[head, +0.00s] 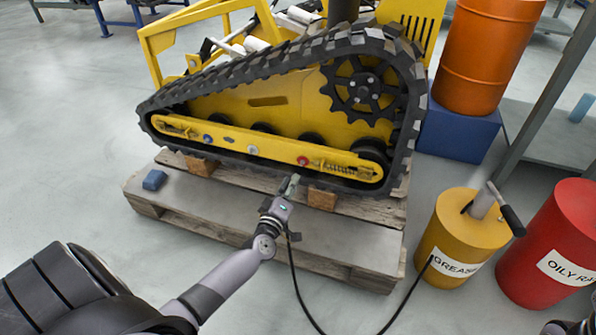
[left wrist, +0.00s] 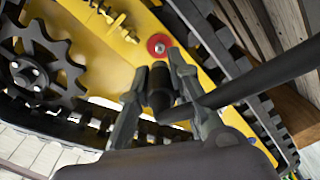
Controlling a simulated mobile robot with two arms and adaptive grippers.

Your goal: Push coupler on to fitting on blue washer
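The yellow tracked carrier (head: 285,95) stands on the pallet. Its lower side beam has a blue washer (head: 207,138) at left, a white washer (head: 253,150) in the middle and a red washer (head: 303,160) at right. My left gripper (head: 293,184) is just below the red washer, apart from the blue one. In the left wrist view my left gripper (left wrist: 160,80) is shut on the black coupler (left wrist: 160,90), with its hose (left wrist: 262,78) running off right. The red washer (left wrist: 159,44), with a small metal fitting, lies just beyond the coupler.
The hose (head: 297,285) hangs from my left gripper and loops to the yellow grease drum (head: 455,228). A red drum (head: 560,235) stands beside it. A small blue block (head: 154,180) lies on the wooden pallet (head: 340,245). The floor at left is clear.

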